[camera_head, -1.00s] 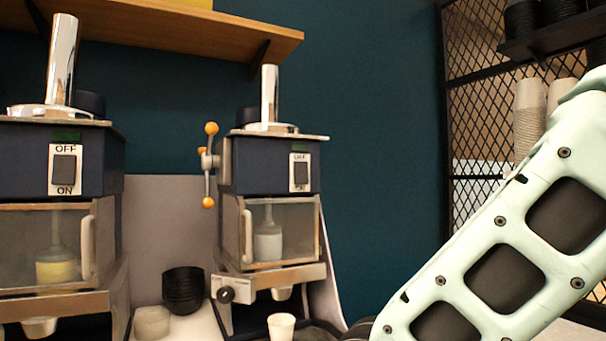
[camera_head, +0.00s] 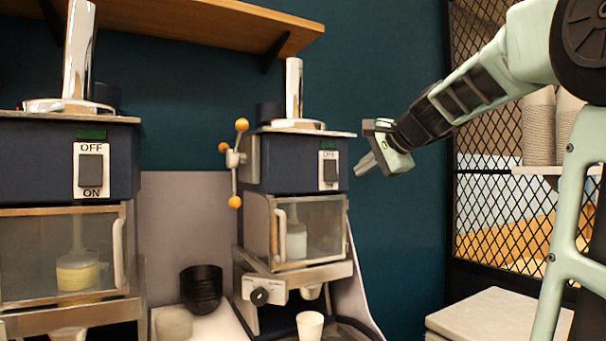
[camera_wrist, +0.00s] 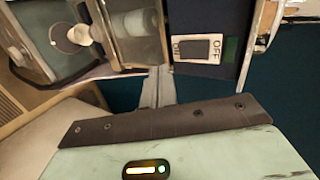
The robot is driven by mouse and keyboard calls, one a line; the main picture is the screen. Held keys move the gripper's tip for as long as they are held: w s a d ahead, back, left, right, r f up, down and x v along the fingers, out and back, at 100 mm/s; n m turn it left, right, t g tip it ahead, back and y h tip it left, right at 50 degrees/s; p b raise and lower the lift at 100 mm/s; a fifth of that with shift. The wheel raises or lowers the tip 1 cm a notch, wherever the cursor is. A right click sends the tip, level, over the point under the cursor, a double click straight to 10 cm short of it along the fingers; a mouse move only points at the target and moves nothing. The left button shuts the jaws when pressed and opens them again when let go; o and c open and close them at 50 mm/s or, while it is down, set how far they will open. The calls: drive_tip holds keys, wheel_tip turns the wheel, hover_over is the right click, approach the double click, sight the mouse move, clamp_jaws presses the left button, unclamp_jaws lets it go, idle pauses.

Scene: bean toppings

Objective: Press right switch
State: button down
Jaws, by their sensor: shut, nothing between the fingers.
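The right switch (camera_head: 330,171) is a dark rocker on a white OFF/ON plate, on the front of the right machine (camera_head: 285,165). It also shows in the wrist view (camera_wrist: 194,48), turned on its side, with the OFF lettering toward the right. My gripper (camera_head: 366,168) is shut and empty, just right of the right machine's front and apart from the switch in the head view. In the wrist view the closed fingertips (camera_wrist: 158,75) point up toward the machine, left of the switch plate. The left switch (camera_head: 91,170) sits on the left machine (camera_head: 40,165).
A lever with orange knobs (camera_head: 235,158) is on the right machine's left side. A white cup (camera_head: 310,325) and black bowls (camera_head: 201,288) stand below. A wooden shelf (camera_head: 215,25) is above. A mesh partition (camera_head: 500,220) is at the right.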

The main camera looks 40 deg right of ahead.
sight(333, 179)
drive_tip(key=d+r, duration=0.1)
drive_tip(key=d+r+m+h, duration=0.1)
drive_tip(key=shift+s+r+t, duration=0.3)
drive_tip(key=shift+s+r, duration=0.05)
drive_tip(key=shift+s, duration=0.05)
drive_tip(key=p+x, duration=0.1)
drive_tip(key=x, duration=0.3)
drive_tip(key=p+x, duration=0.1)
drive_tip(key=x, duration=0.4)
drive_tip(key=r+p+x, duration=0.1)
drive_tip(key=p+x, duration=0.1)
drive_tip(key=x, duration=0.2)
drive_tip(key=shift+w+f, duration=0.25)
drive_tip(key=shift+w, duration=0.35)
drive_tip(key=shift+f, duration=0.1)
drive_tip(key=b, duration=0.2)
drive_tip(key=f+b, duration=0.1)
drive_tip(key=shift+w+d+b, duration=0.1)
drive_tip(key=shift+w+b, duration=0.15)
drive_tip(key=shift+b, duration=0.15)
drive_tip(key=shift+r+p, duration=0.45)
drive_tip(key=shift+r, duration=0.05)
